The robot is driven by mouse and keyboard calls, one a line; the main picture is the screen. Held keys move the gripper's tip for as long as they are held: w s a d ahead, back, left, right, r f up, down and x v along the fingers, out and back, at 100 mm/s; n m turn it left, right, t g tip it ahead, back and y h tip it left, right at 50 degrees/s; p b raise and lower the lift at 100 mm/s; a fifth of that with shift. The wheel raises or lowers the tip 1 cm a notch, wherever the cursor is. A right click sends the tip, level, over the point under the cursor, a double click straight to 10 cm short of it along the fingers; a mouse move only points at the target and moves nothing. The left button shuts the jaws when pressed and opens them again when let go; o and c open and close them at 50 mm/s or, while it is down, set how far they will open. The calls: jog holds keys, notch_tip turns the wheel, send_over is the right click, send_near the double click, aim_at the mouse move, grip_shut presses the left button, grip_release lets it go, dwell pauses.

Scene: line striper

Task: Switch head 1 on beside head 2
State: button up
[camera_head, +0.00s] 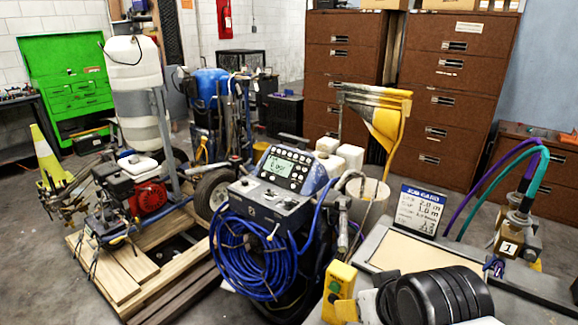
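A spray head tagged "1" (508,247) stands at the right on the grey machine top (385,242), with purple and teal hoses (518,163) arching up from it. I cannot make out a second head with a tag. A white and blue job card (419,210) stands upright left of head 1; its figures include 2.0 m and 1.0 m. A control console (285,172) with a lit screen and several buttons faces me in the middle. A yellow box (339,287) with a green button is at the front.
Blue hose (252,255) is coiled below the console. A white bucket (368,198) stands behind the machine. A striping machine with a tall white tank (136,78) sits on a wooden pallet (125,275) at the left. Brown cabinets (452,88) line the back. Bare floor shows at the lower left.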

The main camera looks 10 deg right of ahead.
grip_shut()
dwell(1.4)
